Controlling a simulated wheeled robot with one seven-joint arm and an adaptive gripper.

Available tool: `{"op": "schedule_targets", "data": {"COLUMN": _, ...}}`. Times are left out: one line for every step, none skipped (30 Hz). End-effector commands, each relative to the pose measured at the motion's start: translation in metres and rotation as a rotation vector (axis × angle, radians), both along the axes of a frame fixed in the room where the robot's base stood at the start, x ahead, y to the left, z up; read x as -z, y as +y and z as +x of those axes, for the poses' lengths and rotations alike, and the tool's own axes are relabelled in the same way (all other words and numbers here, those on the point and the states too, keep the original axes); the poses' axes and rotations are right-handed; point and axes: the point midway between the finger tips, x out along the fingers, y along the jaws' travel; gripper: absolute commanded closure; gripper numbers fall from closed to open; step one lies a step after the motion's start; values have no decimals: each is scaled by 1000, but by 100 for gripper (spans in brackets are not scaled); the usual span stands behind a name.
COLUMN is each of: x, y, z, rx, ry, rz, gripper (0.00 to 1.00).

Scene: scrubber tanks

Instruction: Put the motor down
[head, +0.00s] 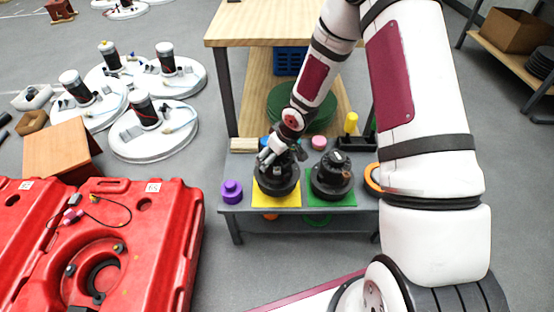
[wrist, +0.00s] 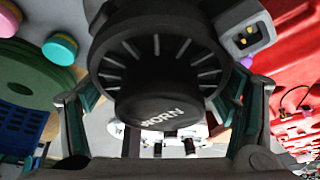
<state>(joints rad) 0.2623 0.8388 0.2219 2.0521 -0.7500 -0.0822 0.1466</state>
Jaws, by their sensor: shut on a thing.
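My gripper (head: 279,152) is shut on a black motor (head: 276,182), gripping it from above at the yellow mat (head: 290,203) on the low grey bench. I cannot tell whether its base touches the mat. In the wrist view the held motor (wrist: 160,60) fills the middle, with radial fins and a round cap marked "WORN". My two fingers lie on either side of it. A second black motor (head: 331,177) stands on the green mat (head: 345,203) just to the right, close to the held one.
A purple knob-shaped part (head: 232,191) stands left of the yellow mat. An orange ring (head: 374,179) lies at the right. A wooden table (head: 270,22) is behind. Red tanks (head: 150,235) fill the lower left. Several white discs with cylinders stand on the floor.

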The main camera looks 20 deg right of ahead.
Motion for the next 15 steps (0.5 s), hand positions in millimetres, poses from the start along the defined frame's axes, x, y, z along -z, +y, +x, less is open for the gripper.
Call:
{"op": "schedule_targets", "data": {"x": -1, "y": 0, "z": 6, "rx": 1, "ry": -6, "rz": 1, "gripper": 55}}
{"op": "schedule_targets", "data": {"x": -1, "y": 0, "z": 8, "rx": 1, "ry": -7, "rz": 2, "gripper": 55}}
{"op": "schedule_targets", "data": {"x": 3, "y": 1, "z": 9, "rx": 0, "ry": -5, "rz": 1, "gripper": 55}}
{"op": "schedule_targets", "data": {"x": 8, "y": 1, "z": 8, "rx": 0, "ry": -5, "rz": 1, "gripper": 55}}
{"op": "schedule_targets", "data": {"x": 12, "y": 1, "z": 8, "rx": 0, "ry": -4, "rz": 1, "gripper": 55}}
{"op": "schedule_targets", "data": {"x": 17, "y": 1, "z": 8, "rx": 1, "ry": -3, "rz": 1, "gripper": 55}}
{"op": "schedule_targets", "data": {"x": 21, "y": 1, "z": 7, "rx": 0, "ry": -3, "rz": 1, "gripper": 55}}
{"op": "schedule_targets", "data": {"x": 25, "y": 1, "z": 8, "rx": 0, "ry": -4, "rz": 1, "gripper": 55}}
{"op": "schedule_targets", "data": {"x": 29, "y": 1, "z": 8, "rx": 0, "ry": -4, "rz": 1, "gripper": 55}}
{"op": "schedule_targets", "data": {"x": 32, "y": 1, "z": 8, "rx": 0, "ry": -5, "rz": 0, "gripper": 55}}
{"op": "schedule_targets", "data": {"x": 34, "y": 1, "z": 8, "rx": 0, "ry": -5, "rz": 0, "gripper": 55}}
{"op": "schedule_targets", "data": {"x": 35, "y": 1, "z": 8, "rx": 0, "ry": -5, "rz": 0, "gripper": 55}}
{"op": "schedule_targets", "data": {"x": 35, "y": 1, "z": 8, "rx": 0, "ry": -6, "rz": 1, "gripper": 55}}
{"op": "schedule_targets", "data": {"x": 35, "y": 1, "z": 8, "rx": 1, "ry": -6, "rz": 1, "gripper": 55}}
{"op": "schedule_targets", "data": {"x": 34, "y": 1, "z": 8, "rx": 1, "ry": -6, "rz": 1, "gripper": 55}}
